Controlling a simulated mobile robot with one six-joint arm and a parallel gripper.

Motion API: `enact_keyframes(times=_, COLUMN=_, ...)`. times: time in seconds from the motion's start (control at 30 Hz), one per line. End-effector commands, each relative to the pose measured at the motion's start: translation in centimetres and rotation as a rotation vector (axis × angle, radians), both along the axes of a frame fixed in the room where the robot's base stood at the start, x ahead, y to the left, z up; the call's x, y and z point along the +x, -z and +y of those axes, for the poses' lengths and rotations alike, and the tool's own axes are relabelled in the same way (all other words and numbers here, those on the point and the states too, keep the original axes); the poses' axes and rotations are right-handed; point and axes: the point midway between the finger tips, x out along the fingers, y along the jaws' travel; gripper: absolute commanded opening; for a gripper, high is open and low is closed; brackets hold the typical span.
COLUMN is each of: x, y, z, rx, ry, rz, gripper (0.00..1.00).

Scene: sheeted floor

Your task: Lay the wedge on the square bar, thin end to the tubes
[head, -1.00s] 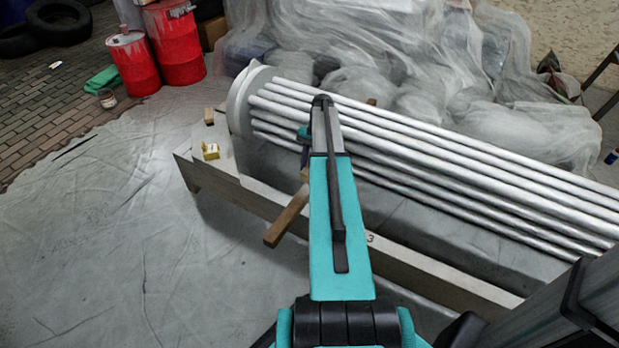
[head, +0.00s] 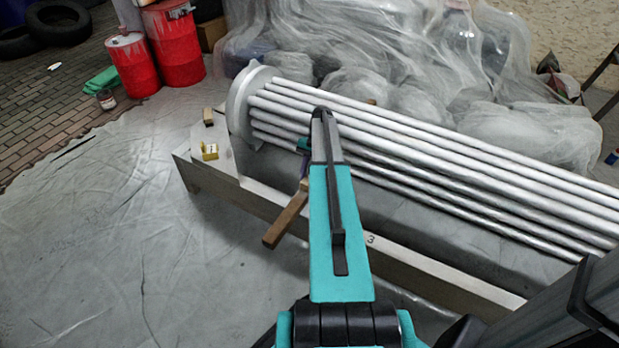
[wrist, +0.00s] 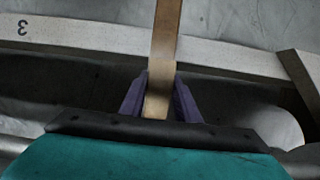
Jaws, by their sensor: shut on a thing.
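The square bar (head: 286,219) is a brown wooden stick lying across the pale beam, its near end jutting out over the floor. It also shows in the wrist view (wrist: 167,28). The silver tubes (head: 430,155) lie side by side behind the beam. My gripper (wrist: 158,88) is shut on the wedge (wrist: 158,92), a lighter wooden piece between the purple fingers, in line with the bar. In the head view my arm hides most of the wedge. I cannot tell whether it touches the bar or which end is thin.
The pale beam (head: 405,261) bears a number 3. Red drums (head: 132,65) and a jar (head: 106,99) stand at the back left.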

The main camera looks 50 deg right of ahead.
Motion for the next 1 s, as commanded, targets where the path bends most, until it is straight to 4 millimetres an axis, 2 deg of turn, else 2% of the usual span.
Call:
enact_keyframes(times=0.07, x=0.0, y=0.1, z=0.0, rx=0.000, ry=0.000, rz=0.000, gripper=0.06)
enact_keyframes(times=0.1, x=0.0, y=0.1, z=0.0, rx=0.000, ry=0.000, rz=0.000, gripper=0.36)
enact_keyframes(times=0.17, x=0.0, y=0.1, z=0.0, rx=0.000, ry=-0.001, rz=0.000, gripper=0.46)
enact_keyframes(times=0.2, x=0.0, y=0.1, z=0.0, rx=0.000, ry=-0.001, rz=0.000, gripper=0.48)
enact_keyframes(times=0.6, x=0.0, y=-0.1, z=0.1, rx=-0.001, ry=-0.001, rz=-0.001, gripper=0.48)
enact_keyframes(times=1.0, x=0.3, y=-2.8, z=-0.9, rx=-0.001, ry=-0.001, rz=-0.001, gripper=0.48)
